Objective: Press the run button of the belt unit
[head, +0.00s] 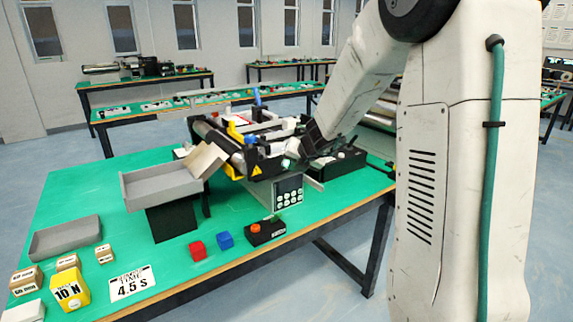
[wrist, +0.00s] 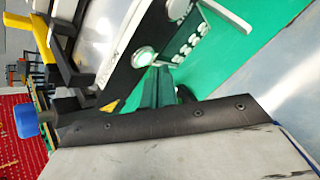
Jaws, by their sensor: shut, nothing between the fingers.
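The belt unit (head: 258,165) stands on the green table, with rollers, black side plates and yellow parts. A round pale green-white button (wrist: 144,57) sits on its black side panel in the wrist view. My gripper (wrist: 155,72) is shut and empty, its dark fingertips close below that button; I cannot tell whether they touch it. In the head view my gripper (head: 300,142) is over the unit's right part, and its tips are hard to make out. A grey keypad panel (head: 288,191) with several white keys is on the unit's front. No run label is readable.
A grey tray (head: 160,186) stands at left. A blue knob (wrist: 27,121) lies left of my gripper.

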